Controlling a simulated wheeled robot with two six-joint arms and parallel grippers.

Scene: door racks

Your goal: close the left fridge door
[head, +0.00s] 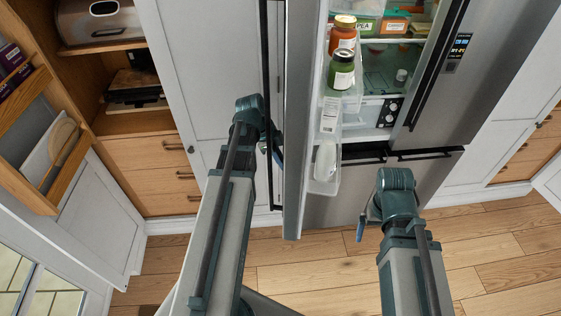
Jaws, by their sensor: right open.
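The left fridge door (299,110) stands open, swung out toward me and seen nearly edge-on. Its inner shelves hold jars and face right. Its long dark handle (264,50) is on the outer, left side. My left gripper (277,152) is on that outer side, close to the handle; my arm hides most of it, so its jaws and any contact do not show. My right gripper (364,224) is open and empty, low in front of the fridge, right of the door and apart from it.
The right fridge door (440,90) appears shut beside the open compartment with its food boxes (394,24). Below is a drawer with a dark handle (425,154). Wooden cabinets and an open cabinet door (75,215) stand at left. The wooden floor (330,268) is clear.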

